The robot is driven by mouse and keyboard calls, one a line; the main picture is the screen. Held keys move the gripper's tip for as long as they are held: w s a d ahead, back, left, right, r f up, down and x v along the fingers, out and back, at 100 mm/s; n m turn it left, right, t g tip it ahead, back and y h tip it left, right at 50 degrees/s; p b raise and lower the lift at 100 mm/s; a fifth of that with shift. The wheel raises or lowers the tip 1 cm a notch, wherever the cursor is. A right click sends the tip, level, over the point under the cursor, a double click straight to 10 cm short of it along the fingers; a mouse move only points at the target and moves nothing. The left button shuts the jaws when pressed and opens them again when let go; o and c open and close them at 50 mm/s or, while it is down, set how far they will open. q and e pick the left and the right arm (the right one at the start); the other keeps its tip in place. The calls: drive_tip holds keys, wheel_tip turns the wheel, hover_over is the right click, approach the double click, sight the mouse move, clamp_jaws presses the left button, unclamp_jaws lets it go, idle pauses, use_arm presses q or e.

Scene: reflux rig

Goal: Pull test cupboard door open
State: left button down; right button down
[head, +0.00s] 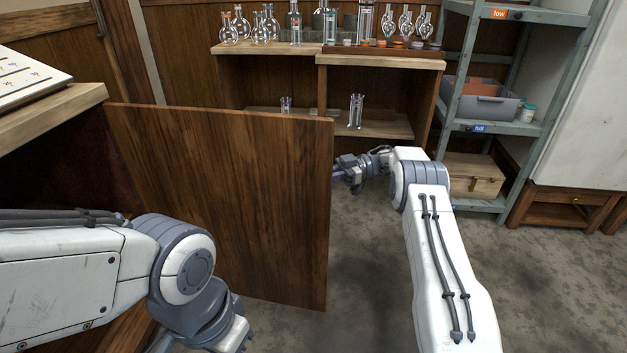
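The brown wooden cupboard door (220,200) stands swung out from the cupboard (60,120) at the left. The cupboard's dark inside (55,165) shows between its top and the door. My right gripper (340,173) is at the door's free right edge, with its fingertips close to or behind that edge. Whether it touches the door, and whether it is open or shut, I cannot tell. No handle shows on the side of the door facing me. My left gripper (238,338) is low at the bottom, in front of the door, with its fingers mostly hidden.
A wooden shelf unit (385,62) with glassware stands at the back. A grey metal rack (546,75) with a grey bin (482,101) and a wooden box (472,176) stands at the right. The floor (375,260) right of the door is clear.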

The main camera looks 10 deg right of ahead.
use_arm(q)
drive_tip(key=shift+w+a, duration=0.1)
drive_tip(key=shift+a, duration=0.1)
use_arm(e)
drive_tip(key=shift+w+a, duration=0.2)
drive_tip(key=shift+a, duration=0.05)
use_arm(q)
drive_tip(key=shift+a, duration=0.1)
use_arm(e)
drive_tip(key=shift+d, duration=0.15)
drive_tip(key=c, duration=1.2)
unclamp_jaws()
drive_tip(key=shift+o, duration=0.2)
drive_tip(key=shift+s+d, duration=0.1)
drive_tip(key=shift+d, duration=0.05)
drive_tip(key=shift+d, duration=0.1)
drive_tip(key=shift+r, duration=0.15)
